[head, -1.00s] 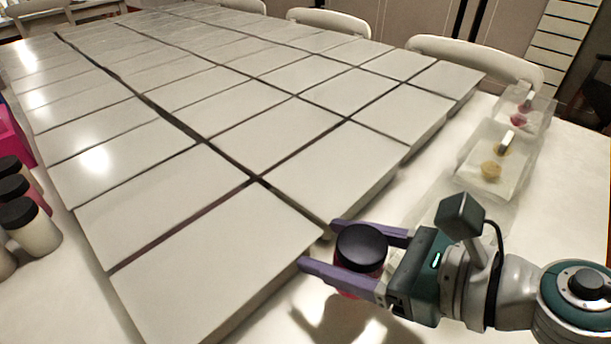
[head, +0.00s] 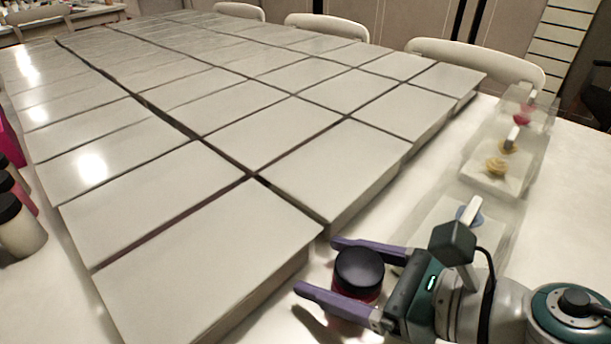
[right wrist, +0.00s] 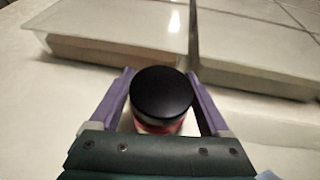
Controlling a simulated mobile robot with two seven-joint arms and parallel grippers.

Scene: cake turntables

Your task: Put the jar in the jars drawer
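The jar (head: 358,274) has a wide black lid and a red body. It appears to stand upright on the pale table near the front, and it also shows in the right wrist view (right wrist: 161,97). My right gripper (head: 316,265) has its purple fingers on either side of the jar, with a narrow gap beside the lid in the right wrist view. It is open around the jar. My left gripper is not in view. No drawer is clearly recognisable as the jars drawer.
Large white slabs (head: 205,265) cover most of the table, left of the jar. Clear containers (head: 497,172) with small coloured items line the right side. Several black-lidded jars (head: 18,228) stand at the left edge. White chairs (head: 335,24) stand behind.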

